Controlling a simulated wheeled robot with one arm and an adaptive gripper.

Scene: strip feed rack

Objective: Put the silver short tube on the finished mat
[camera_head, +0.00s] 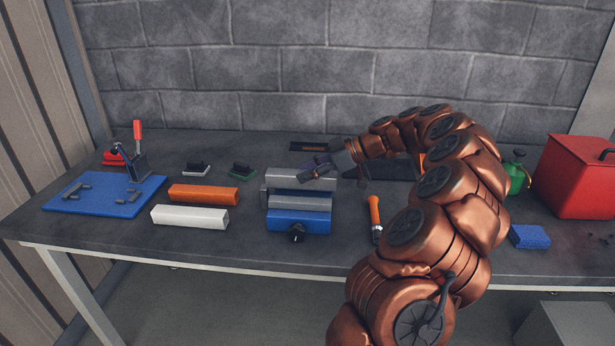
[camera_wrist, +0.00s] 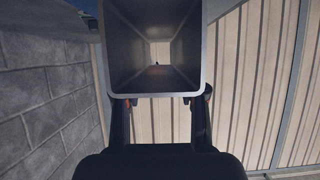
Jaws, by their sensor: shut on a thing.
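My gripper (camera_head: 322,167) is shut on the silver short tube (camera_head: 290,177), near the tube's right end. The tube is square and hollow and lies roughly level over the back of the blue and grey vise (camera_head: 300,222). I cannot tell whether it touches the vise. In the wrist view the tube (camera_wrist: 155,93) shows its open end towards me, and I see through it to the wall; the gripper fingers (camera_wrist: 160,104) are below it. A blue mat (camera_head: 115,207) lies at the left of the bench; I see no label marking it as the finished mat.
An orange bar (camera_head: 203,194) and a white bar (camera_head: 190,217) lie between the mat and the vise. A red-handled clamp (camera_head: 138,132) and small grey pieces are at the mat. An orange-handled tool (camera_head: 374,212), a blue block (camera_head: 530,236) and a red box (camera_head: 575,178) are to the right.

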